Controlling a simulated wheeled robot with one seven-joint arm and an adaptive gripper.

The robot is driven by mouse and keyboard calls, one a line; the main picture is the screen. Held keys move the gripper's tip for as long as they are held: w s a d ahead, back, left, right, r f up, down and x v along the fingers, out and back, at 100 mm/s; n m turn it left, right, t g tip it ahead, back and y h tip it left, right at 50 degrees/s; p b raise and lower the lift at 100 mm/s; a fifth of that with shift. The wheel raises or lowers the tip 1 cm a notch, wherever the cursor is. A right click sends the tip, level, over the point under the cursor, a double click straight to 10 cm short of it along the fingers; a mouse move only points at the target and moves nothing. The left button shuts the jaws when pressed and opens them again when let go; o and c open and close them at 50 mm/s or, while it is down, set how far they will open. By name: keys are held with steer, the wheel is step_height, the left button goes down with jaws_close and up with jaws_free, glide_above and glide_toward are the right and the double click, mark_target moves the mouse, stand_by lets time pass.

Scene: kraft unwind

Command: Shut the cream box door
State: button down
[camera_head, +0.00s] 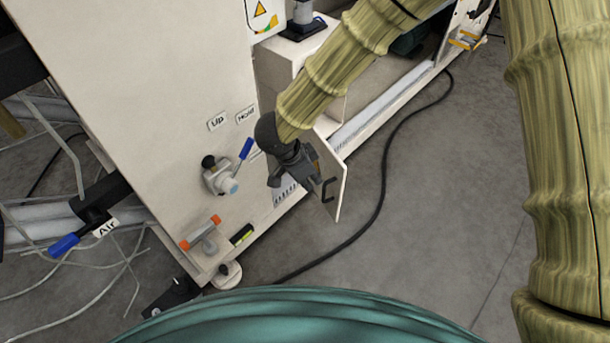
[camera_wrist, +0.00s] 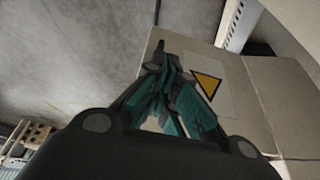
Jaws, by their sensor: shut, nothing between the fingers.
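The cream box (camera_head: 285,62) is set into the large cream machine. Its door (camera_head: 337,207) stands open, sticking out over the grey floor, with a black handle (camera_head: 328,190) on its visible face. My gripper (camera_head: 312,178) is shut and empty, close beside that face near the handle; I cannot tell if it touches. In the wrist view my gripper's teal fingers (camera_wrist: 168,75) are together in front of a cream panel (camera_wrist: 240,105) with a yellow warning triangle (camera_wrist: 207,84), which looks like the door. My arm hides part of the box opening.
A valve with a blue lever (camera_head: 222,175) and an orange-ended handle (camera_head: 201,235) stick out from the cream machine panel (camera_head: 160,90) left of my gripper. A black cable (camera_head: 383,180) runs along the floor to the right. The floor (camera_head: 430,230) beyond the door is otherwise clear.

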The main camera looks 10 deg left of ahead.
mark_target(328, 181)
steer(key=shift+w+d+f+b, duration=0.35)
steer(key=shift+w+d, duration=0.1)
steer(key=shift+d, duration=0.15)
steer(key=shift+w+d+f+b, duration=0.3)
steer(key=shift+w+d, duration=0.1)
steer(key=shift+d, duration=0.2)
steer(key=shift+w+d, duration=0.35)
steer(key=shift+d, duration=0.2)
steer(key=shift+r, duration=0.1)
steer(key=shift+w+d, duration=0.1)
